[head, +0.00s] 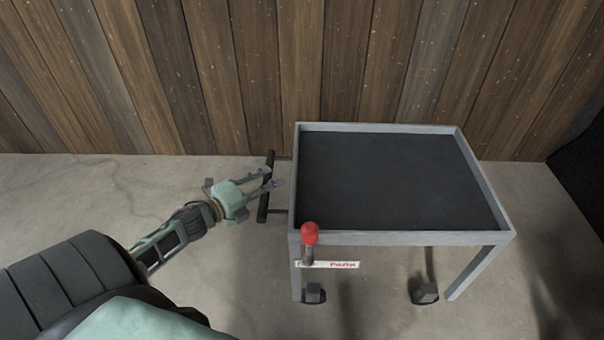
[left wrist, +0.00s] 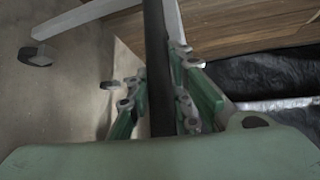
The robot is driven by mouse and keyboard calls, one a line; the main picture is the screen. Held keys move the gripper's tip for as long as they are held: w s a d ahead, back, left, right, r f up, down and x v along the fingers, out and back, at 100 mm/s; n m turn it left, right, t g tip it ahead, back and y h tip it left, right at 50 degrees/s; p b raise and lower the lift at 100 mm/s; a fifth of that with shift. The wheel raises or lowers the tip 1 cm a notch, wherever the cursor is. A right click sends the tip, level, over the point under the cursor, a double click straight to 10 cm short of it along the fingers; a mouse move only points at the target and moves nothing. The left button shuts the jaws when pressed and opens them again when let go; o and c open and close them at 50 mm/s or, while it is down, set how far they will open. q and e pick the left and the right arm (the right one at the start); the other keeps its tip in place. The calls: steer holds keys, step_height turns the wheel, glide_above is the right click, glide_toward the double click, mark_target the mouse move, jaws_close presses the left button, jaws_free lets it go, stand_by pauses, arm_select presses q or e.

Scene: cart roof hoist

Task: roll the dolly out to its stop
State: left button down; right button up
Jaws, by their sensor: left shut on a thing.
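The dolly (head: 400,239) is a grey-framed cart with a dark, empty top, standing on casters in front of the wooden wall. Its black push handle (head: 264,205) sticks out on the left side. My left gripper (head: 272,180) is shut on the handle bar, and the bar (left wrist: 157,70) runs between its fingers in the left wrist view. A red-knobbed lever (head: 310,234) stands at the dolly's front left corner, above a white label (head: 343,264) with red lettering that reads partly "PARK". My right gripper is not in view.
A plank wall (head: 230,80) rises close behind the dolly. The concrete floor (head: 210,270) is bare in front and to the left. A dark object (head: 582,165) stands at the far right edge. No stop is clearly visible.

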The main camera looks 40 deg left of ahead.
arm_select(q)
steer(key=s+a, duration=0.5)
steer(key=a, duration=0.3)
steer(key=shift+s, duration=0.15)
steer(key=c, duration=1.6)
jaws_free()
steer(key=shift+s+a, duration=0.15)
steer(key=shift+o, duration=0.2)
steer(key=v, duration=1.2)
